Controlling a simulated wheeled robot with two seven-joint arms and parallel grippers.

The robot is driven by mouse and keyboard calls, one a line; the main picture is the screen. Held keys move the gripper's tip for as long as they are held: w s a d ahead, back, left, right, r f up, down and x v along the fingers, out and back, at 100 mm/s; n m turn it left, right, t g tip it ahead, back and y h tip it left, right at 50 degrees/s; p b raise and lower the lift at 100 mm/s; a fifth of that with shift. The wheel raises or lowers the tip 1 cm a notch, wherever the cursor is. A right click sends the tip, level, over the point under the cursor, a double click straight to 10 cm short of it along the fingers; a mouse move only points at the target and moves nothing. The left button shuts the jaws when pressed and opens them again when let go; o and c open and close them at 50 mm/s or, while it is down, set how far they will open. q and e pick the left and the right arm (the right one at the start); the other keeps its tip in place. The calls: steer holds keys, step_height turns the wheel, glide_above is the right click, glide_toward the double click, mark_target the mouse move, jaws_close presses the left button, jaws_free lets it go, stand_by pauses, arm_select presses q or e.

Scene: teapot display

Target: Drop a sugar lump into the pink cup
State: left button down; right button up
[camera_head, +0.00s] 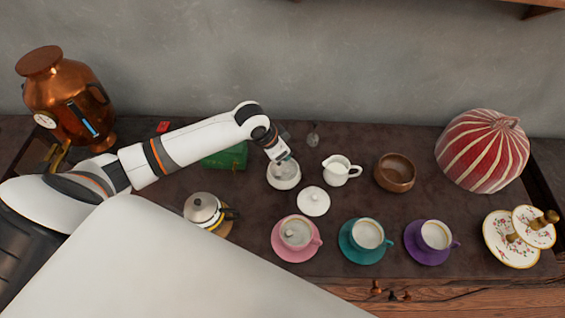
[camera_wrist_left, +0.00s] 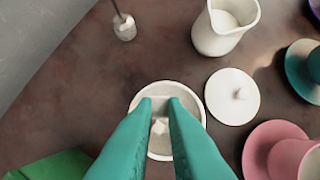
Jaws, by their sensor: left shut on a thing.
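The pink cup (camera_head: 295,234) stands upright on its pink saucer (camera_head: 277,250) at the front middle. Part of the cup (camera_wrist_left: 297,162) shows at the right edge of the left wrist view. The white sugar bowl (camera_head: 284,181) stands open behind it, and its lid (camera_head: 314,202) lies beside it on the table. My left gripper (camera_wrist_left: 160,104) points down into the bowl (camera_wrist_left: 137,97), with its teal fingers close together. It is shut on a small white sugar lump (camera_wrist_left: 159,103) between the fingertips. White lumps show below it in the bowl. My right gripper is out of view.
A white milk jug (camera_head: 340,171) and a brown bowl (camera_head: 395,172) stand right of the sugar bowl. Teal (camera_head: 367,235) and purple (camera_head: 435,236) cups stand right of the pink one. A kettle (camera_head: 202,209) is at left, a green box (camera_head: 227,158) behind.

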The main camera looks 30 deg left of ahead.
arm_select(q)
steer(key=shift+r, duration=1.15)
